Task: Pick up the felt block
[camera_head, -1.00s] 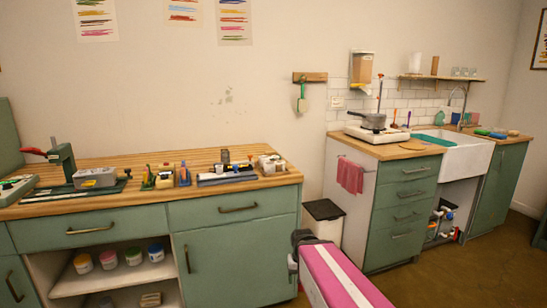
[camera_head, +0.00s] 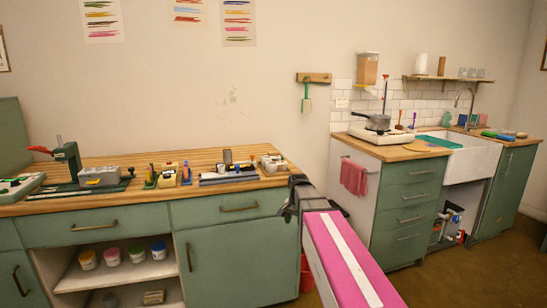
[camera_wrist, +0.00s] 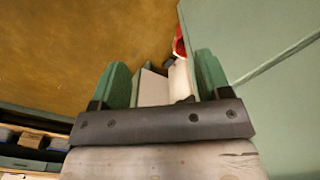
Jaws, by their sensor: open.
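I cannot tell for certain which item is the felt block; several small items stand on the wooden worktop (camera_head: 140,164) in the head view, too small to tell apart. My gripper (camera_wrist: 162,72) shows in the wrist view with two green-padded fingers spread apart and nothing held between them. In the head view, the dark end of my arm (camera_head: 298,192) is at the right front corner of the worktop, beside its edge. The fingertips are not clear there.
A green press (camera_head: 68,160) and a grey box (camera_head: 100,176) stand at the left of the worktop. Small bottles and holders (camera_head: 168,175) stand mid-worktop. A grey slab (camera_head: 228,177) lies near the front edge. A sink counter (camera_head: 400,150) with a pot (camera_head: 372,122) stands right.

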